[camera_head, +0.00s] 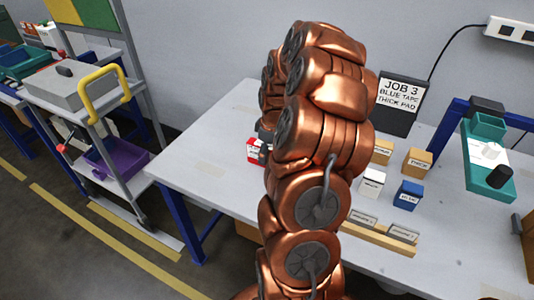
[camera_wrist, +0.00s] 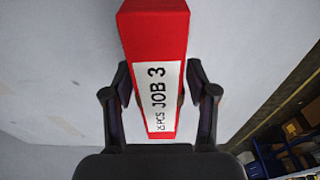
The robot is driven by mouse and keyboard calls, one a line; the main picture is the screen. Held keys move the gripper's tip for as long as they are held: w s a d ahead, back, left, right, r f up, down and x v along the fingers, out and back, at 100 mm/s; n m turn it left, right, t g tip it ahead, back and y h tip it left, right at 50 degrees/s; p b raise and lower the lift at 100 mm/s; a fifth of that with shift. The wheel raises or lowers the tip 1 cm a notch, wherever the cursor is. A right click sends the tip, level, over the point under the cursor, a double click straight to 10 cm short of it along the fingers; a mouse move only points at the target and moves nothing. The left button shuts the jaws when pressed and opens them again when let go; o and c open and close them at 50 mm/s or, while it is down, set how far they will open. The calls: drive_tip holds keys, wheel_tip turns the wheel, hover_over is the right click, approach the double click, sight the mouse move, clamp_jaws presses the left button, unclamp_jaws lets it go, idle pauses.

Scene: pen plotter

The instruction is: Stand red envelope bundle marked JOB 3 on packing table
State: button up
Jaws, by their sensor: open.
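The red envelope bundle (camera_wrist: 152,35) has a white label reading JOB 3, and it fills the middle of the wrist view. My gripper (camera_wrist: 160,85) is open, with one finger on each side of the bundle; I cannot tell whether either finger touches it. In the head view, a small red and white part of the bundle (camera_head: 253,150) shows at the left of my copper arm, over the packing table (camera_head: 210,150). My arm hides the rest of it and most of my gripper. Its contact with the table is not clear.
A dark sign (camera_head: 400,103) reads JOB 3, BLUE TAPE, THICK PAD. Right of my arm are a blue block (camera_head: 408,195), a white block (camera_head: 371,183), tan blocks and a teal holder (camera_head: 487,160). The table's left part looks clear. A trolley (camera_head: 75,90) stands left.

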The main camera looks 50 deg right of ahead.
drive_tip(key=r, duration=0.3)
drive_tip(key=s+r+b, duration=0.1)
drive_tip(key=r, duration=0.3)
drive_tip(key=r+b, duration=0.1)
drive_tip(key=r, duration=0.3)
drive_tip(key=shift+s+d+r, duration=0.15)
drive_tip(key=shift+d+r, duration=0.05)
drive_tip(key=shift+r, duration=0.05)
drive_tip(key=s+a+r+g, duration=0.1)
drive_tip(key=s+a, duration=0.1)
drive_tip(key=a, duration=0.8)
drive_tip(key=s+a+r, duration=0.2)
drive_tip(key=a, duration=0.8)
drive_tip(key=s+a+f+m+g, duration=0.1)
drive_tip(key=s+a+f, duration=0.1)
drive_tip(key=s+a, duration=0.4)
drive_tip(key=s+a+f+m+g, duration=0.1)
drive_tip(key=s+a+f+m, duration=0.1)
drive_tip(key=s+a, duration=0.5)
drive_tip(key=s, duration=0.5)
drive_tip(key=shift+s, duration=0.2)
drive_tip(key=shift+f, duration=0.1)
wheel_tip(320, 180, up, 5)
drive_tip(key=p, duration=0.4)
drive_tip(key=shift+p, duration=0.35)
